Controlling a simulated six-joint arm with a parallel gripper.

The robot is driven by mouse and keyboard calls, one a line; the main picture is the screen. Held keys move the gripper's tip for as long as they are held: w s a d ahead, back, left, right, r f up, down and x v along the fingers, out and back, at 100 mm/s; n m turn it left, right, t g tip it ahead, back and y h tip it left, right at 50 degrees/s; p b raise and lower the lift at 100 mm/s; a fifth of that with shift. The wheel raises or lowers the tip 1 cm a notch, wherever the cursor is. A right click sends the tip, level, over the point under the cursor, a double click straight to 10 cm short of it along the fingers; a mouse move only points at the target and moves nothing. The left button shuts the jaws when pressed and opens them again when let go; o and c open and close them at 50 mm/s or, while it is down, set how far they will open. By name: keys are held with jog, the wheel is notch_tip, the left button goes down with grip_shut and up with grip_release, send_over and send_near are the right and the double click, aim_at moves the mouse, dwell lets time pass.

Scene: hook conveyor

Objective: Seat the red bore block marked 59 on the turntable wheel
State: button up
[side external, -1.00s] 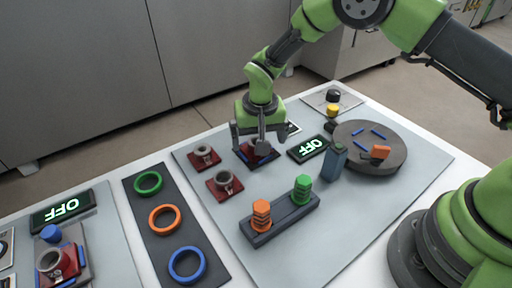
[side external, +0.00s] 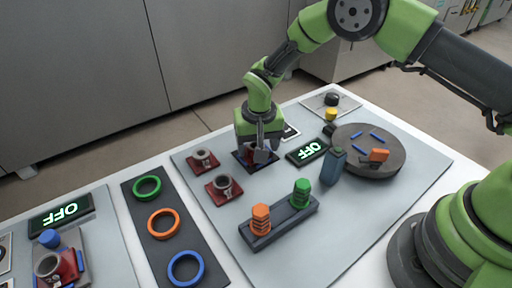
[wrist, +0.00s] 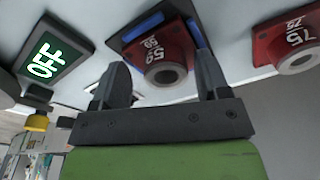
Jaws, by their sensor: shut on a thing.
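The red bore block marked 59 (wrist: 165,52) has a grey ring-shaped bore and sits on a dark plate with blue strips (wrist: 128,32). My gripper (wrist: 163,80) is shut on this block, a finger on each side. In the side view my gripper (side external: 257,152) is low over the plate (side external: 243,163) and hides most of the block. The turntable wheel (side external: 350,163) is a dark grey disc at the right, apart from my gripper. It carries blue strips and an orange piece (side external: 378,155).
Two other red bore blocks (side external: 203,161) (side external: 223,188) stand to the left; one in the wrist view (wrist: 290,45) reads 75.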

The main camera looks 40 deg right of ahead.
jog(key=shift+r, duration=0.3)
jog(key=shift+c, duration=1.3)
notch_tip(320, 180, up, 7)
jog(key=shift+f, duration=0.15)
jog(key=shift+d+r, duration=0.25)
jog(key=shift+r, duration=0.3)
jog(key=shift+d+r, duration=0.2)
jog(key=shift+r, duration=0.3)
grip_shut()
jog(key=shift+n, duration=0.5)
jog(key=s+d, duration=0.5)
jog(key=d, duration=0.2)
jog(key=s+d, duration=0.5)
jog(key=d, duration=0.2)
jog(key=s+d, duration=0.5)
jog(key=d, duration=0.2)
jog(key=shift+r, duration=0.1)
jog(key=shift+f, duration=2.4)
